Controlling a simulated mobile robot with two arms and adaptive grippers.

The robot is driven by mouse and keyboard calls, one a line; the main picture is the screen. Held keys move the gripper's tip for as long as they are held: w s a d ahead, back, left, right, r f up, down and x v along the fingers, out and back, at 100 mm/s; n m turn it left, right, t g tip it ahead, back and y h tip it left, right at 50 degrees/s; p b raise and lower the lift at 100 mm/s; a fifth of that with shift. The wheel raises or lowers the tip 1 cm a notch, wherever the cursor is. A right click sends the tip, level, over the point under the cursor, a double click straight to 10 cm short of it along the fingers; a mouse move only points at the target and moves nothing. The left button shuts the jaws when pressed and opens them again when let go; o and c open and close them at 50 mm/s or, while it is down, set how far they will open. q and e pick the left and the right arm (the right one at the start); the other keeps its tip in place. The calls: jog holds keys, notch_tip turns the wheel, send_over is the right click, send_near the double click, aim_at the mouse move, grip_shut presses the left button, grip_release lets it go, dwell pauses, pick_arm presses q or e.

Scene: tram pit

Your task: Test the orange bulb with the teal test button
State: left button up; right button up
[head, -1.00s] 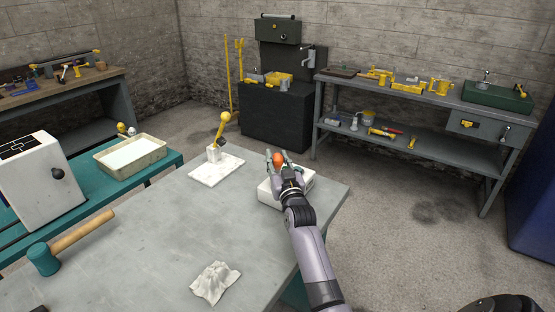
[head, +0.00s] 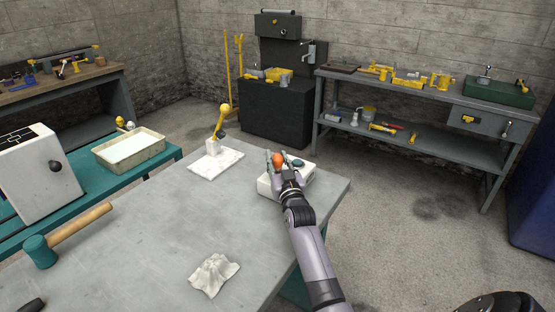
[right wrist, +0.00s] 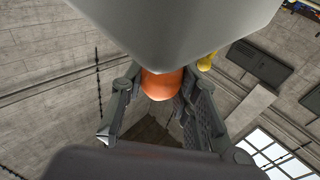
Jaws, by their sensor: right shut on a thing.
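The orange bulb (head: 278,159) is at the fingers of my right gripper (head: 283,167), above the white box (head: 308,183) on the table's far right part. In the right wrist view the bulb (right wrist: 160,84) sits between the two fingers, which are shut on it. A large pale grey shape hides part of that view above the bulb. A small dark teal spot (head: 298,163) shows beside the gripper over the box; I cannot tell whether it is the test button or a finger. My left gripper is not in view.
The grey table (head: 150,240) holds a teal mallet (head: 42,250), a crumpled white cloth (head: 214,274) and a white plate with a yellow-knobbed lever (head: 222,115). A shallow tray (head: 130,152) stands on the teal bench at left. The table's middle is clear.

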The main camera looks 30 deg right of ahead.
jog(key=shift+f, duration=0.35)
jog(key=o, duration=1.1)
jog(key=shift+r, duration=0.15)
notch_tip(320, 180, up, 10)
jog(key=shift+f, duration=0.1)
jog(key=shift+f, duration=0.1)
